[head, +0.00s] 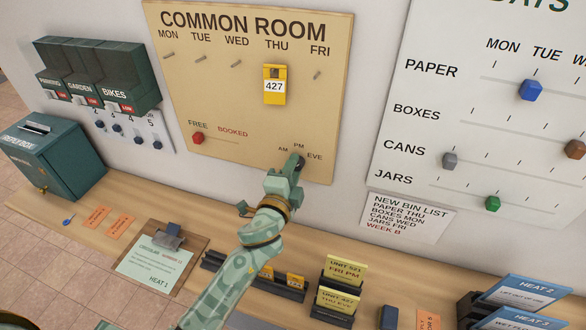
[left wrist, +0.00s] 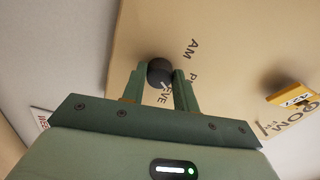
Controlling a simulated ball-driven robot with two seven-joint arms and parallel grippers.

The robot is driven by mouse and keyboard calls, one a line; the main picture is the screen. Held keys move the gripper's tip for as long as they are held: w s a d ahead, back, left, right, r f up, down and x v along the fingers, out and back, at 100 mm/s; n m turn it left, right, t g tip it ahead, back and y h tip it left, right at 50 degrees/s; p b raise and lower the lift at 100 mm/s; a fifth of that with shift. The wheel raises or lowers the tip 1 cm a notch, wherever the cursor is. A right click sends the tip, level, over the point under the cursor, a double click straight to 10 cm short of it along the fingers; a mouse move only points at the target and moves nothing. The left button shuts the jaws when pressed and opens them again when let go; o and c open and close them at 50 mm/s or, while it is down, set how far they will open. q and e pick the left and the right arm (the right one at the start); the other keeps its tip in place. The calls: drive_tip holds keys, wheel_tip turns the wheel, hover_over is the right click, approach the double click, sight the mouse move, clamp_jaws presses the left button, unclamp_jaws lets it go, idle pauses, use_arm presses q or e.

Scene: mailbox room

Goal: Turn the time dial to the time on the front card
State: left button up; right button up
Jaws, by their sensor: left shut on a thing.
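My left gripper (head: 294,168) is at the lower right of the tan Common Room board (head: 220,100). In the left wrist view its fingers (left wrist: 160,85) are shut on the dark round time dial (left wrist: 159,70). The dial is mostly hidden in the head view; its labels AM, PM and EVE show around it. A light mark shows on the dial's lower edge in the wrist view, near EVE; its exact setting is hard to tell. The front yellow card (head: 338,300) reads UNIT 427 THU EVE. A card behind it (head: 345,270) reads UNIT 521 FRI PM. My right gripper is out of view.
A yellow 427 tag (head: 275,86) hangs under THU. A red slider (head: 198,138) sits at FREE. A white board (head: 480,130) with coloured sliders is at right. The wooden counter (head: 150,215) below holds a clipboard (head: 160,262) and a tag tray (head: 255,275).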

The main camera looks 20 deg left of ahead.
use_arm(q)
drive_tip(key=shift+m, duration=0.7)
